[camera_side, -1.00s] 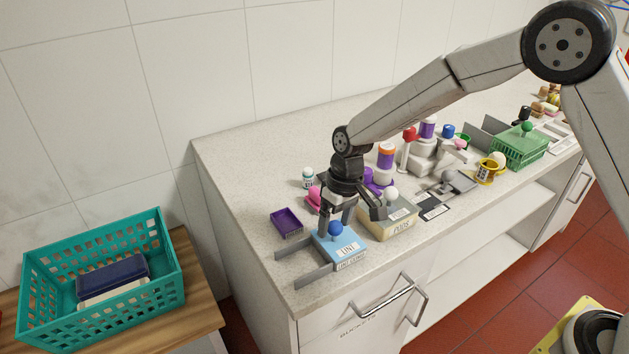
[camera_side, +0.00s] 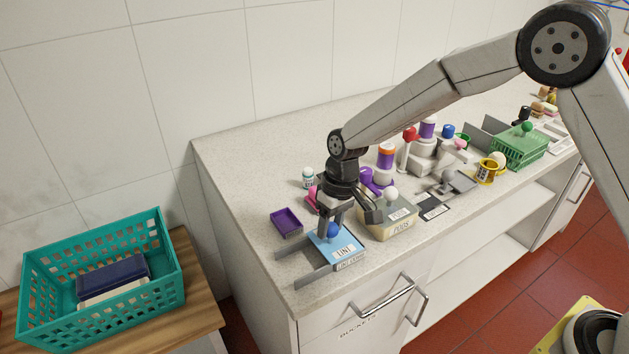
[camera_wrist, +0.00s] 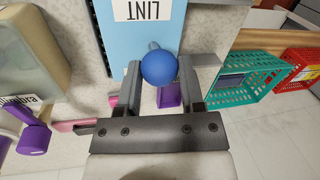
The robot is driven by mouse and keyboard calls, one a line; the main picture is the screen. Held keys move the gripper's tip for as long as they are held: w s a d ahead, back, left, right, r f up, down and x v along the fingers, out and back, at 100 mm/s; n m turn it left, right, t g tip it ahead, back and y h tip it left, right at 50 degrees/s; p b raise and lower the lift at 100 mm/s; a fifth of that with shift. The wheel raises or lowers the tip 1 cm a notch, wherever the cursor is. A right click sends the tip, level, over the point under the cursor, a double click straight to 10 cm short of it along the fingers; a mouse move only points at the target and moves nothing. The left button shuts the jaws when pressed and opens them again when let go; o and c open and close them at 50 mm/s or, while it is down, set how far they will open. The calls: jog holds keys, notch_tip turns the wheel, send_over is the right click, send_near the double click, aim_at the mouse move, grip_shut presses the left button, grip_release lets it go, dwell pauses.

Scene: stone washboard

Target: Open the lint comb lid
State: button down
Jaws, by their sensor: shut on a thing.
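The lint comb box (camera_side: 350,264) stands near the left front corner of the counter. Its light blue lid (camera_side: 327,245) carries a white LINT label and a round blue knob (camera_side: 333,231). The lid also shows at the top of the wrist view (camera_wrist: 150,30). My gripper (camera_side: 332,227) points down over the lid and is shut on the knob. In the wrist view the blue knob (camera_wrist: 159,68) sits between the two fingertips. The fingers hide part of the knob in the side view. Two grey rails (camera_side: 314,275) extend left from the box.
A box labelled PODS (camera_side: 400,228) with a white knob stands close on the right. A purple tray (camera_side: 286,222) and a small white bottle (camera_side: 308,178) are behind. The counter's left end is mostly clear. A teal basket (camera_side: 158,290) stands on a separate wooden surface at left.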

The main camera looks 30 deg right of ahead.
jog(key=a, duration=0.7)
jog(key=shift+a, duration=0.2)
jog(key=shift+c, duration=1.1)
grip_release()
jog(key=shift+r, duration=0.1)
notch_tip(320, 180, up, 8)
jog(key=d, duration=0.1)
jog(key=shift+w+d+f, duration=0.15)
jog(key=shift+d+f, duration=0.1)
jog(key=s+d+f+m+t+h, duration=0.2)
jog(key=s+d+t, duration=0.1)
jog(key=s+d, duration=1.5)
jog(key=d, duration=0.4)
jog(key=shift+f, duration=0.4)
jog(key=shift+d, duration=0.1)
